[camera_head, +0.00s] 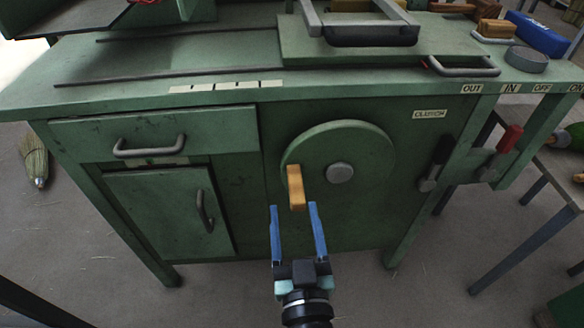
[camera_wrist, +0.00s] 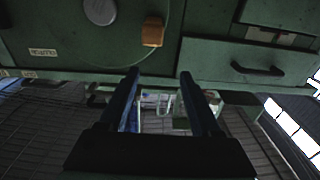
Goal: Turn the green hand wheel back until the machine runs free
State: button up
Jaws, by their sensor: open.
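The green hand wheel (camera_head: 365,150) is a flat disc on the front of the green machine, with a grey hub (camera_head: 340,173) at its middle. A wooden handle (camera_head: 296,187) sticks out near the wheel's lower left rim. My gripper (camera_head: 297,207) is open, its two blue fingers pointing at the wheel just below the handle. It appears empty and not closed around the handle. In the wrist view the handle (camera_wrist: 153,31) and hub (camera_wrist: 100,10) lie beyond the fingertips (camera_wrist: 159,72), with the handle between them in line but farther off.
A black lever (camera_head: 436,163) stands right of the wheel under a CLUTCH label (camera_head: 430,114). A red-handled lever (camera_head: 508,139) is farther right. A drawer (camera_head: 155,140) and a cupboard door (camera_head: 168,212) with handles are left. The worktop (camera_head: 100,77) overhangs the wheel.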

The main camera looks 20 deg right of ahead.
notch_tip(320, 180, down, 3)
jog(key=s, duration=0.2)
jog(key=b, duration=0.3)
send_near(294, 166)
jog(key=shift+g, duration=0.3)
jog(key=x, duration=0.6)
jog(key=shift+w+f, duration=0.1)
jog(key=shift+w, duration=0.3)
grip_shut()
dwell(0.5)
